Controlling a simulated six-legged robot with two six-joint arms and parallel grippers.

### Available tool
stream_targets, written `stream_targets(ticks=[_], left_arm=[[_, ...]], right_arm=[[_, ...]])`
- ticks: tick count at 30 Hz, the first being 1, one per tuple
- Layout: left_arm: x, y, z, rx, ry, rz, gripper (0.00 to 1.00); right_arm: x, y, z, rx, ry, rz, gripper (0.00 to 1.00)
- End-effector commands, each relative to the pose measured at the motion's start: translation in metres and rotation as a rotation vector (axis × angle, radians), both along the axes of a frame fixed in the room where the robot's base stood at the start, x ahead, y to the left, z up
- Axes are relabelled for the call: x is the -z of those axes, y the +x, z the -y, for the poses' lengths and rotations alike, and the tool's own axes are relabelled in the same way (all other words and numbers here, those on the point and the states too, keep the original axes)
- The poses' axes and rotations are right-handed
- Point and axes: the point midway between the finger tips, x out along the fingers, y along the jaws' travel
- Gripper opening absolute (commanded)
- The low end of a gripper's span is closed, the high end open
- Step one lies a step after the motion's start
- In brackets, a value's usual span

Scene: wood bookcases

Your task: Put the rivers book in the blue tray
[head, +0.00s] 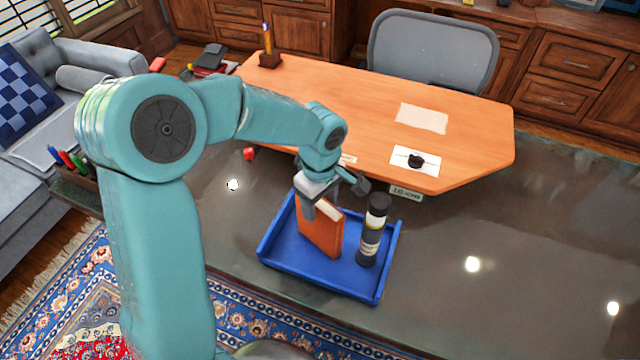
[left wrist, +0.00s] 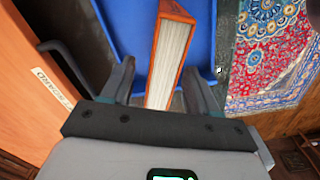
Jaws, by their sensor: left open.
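An orange book (head: 319,232) stands upright in the blue tray (head: 377,290), in its left half; no title is readable, so I cannot tell if it is the rivers book. In the left wrist view the open left gripper (left wrist: 160,88) has one finger on each side of the book (left wrist: 170,58), with gaps visible. The blue tray (left wrist: 200,40) shows below it. My right gripper is not in view.
A dark bottle (head: 372,232) stands in the tray right of the book. An orange desk (head: 370,110) with papers lies behind. The dark tabletop right of the tray is clear.

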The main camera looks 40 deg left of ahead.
Motion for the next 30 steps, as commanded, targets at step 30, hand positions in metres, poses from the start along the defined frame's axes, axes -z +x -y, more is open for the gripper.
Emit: stream_targets(ticks=[30], left_arm=[[-0.104,-0.001,0.0,0.0,-0.001,-0.001,0.6]], right_arm=[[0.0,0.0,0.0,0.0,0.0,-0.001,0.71]])
